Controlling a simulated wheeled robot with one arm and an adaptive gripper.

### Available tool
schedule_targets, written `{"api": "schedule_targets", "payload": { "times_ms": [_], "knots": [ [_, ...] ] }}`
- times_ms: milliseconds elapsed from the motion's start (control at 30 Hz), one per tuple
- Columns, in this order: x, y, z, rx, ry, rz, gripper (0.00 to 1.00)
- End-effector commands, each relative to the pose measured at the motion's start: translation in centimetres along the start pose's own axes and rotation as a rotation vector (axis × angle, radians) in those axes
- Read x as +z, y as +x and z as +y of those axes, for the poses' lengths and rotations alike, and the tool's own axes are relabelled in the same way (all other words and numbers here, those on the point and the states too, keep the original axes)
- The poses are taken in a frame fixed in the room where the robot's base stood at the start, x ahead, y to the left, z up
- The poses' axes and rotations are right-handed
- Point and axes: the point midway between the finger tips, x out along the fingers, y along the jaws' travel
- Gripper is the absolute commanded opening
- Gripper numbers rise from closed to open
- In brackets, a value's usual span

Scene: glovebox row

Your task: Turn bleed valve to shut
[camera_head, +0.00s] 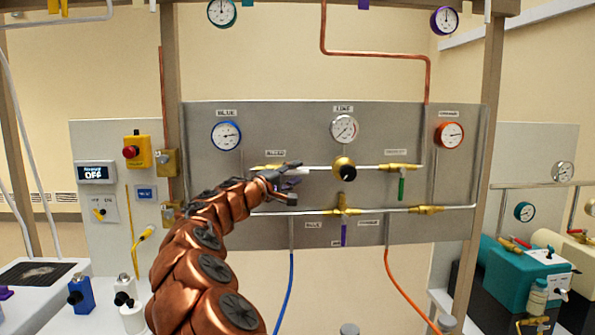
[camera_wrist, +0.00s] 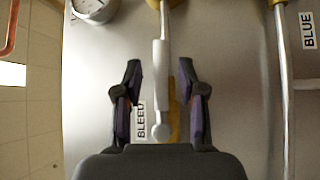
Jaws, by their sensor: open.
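The bleed valve (camera_head: 268,168) is a brass fitting on the upper pipe at the left of the grey panel, partly hidden behind my gripper in the head view. In the wrist view, a pale grey lever with a rounded end (camera_wrist: 160,130) runs up the picture, in line with the pipe, over yellow brass (camera_wrist: 174,115). The BLEED label (camera_wrist: 140,120) is beside it. My gripper (camera_head: 294,182) is at the panel. In the wrist view my gripper (camera_wrist: 160,70) is open, with one finger on each side of the lever and visible gaps.
The line gauge (camera_head: 344,128) and a black-knobbed brass regulator (camera_head: 345,169) are right of my gripper. A lower pipe (camera_head: 385,210) carries a valve with a purple lever (camera_head: 344,234). A green-levered valve (camera_head: 401,186) sits farther right. Blue (camera_head: 290,285) and orange (camera_head: 402,293) hoses hang below.

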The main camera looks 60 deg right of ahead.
Motion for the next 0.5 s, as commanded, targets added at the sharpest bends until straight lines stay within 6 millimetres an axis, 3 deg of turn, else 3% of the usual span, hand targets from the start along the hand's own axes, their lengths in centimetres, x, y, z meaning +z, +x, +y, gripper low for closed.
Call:
{"api": "schedule_targets", "payload": {
  "times_ms": [200,500],
  "knots": [
    [0.1,1.5,-0.1,-0.002,0.0,-0.002,0.4],
    [0.1,1.6,-0.1,-0.001,0.0,-0.002,0.39]
  ]
}}
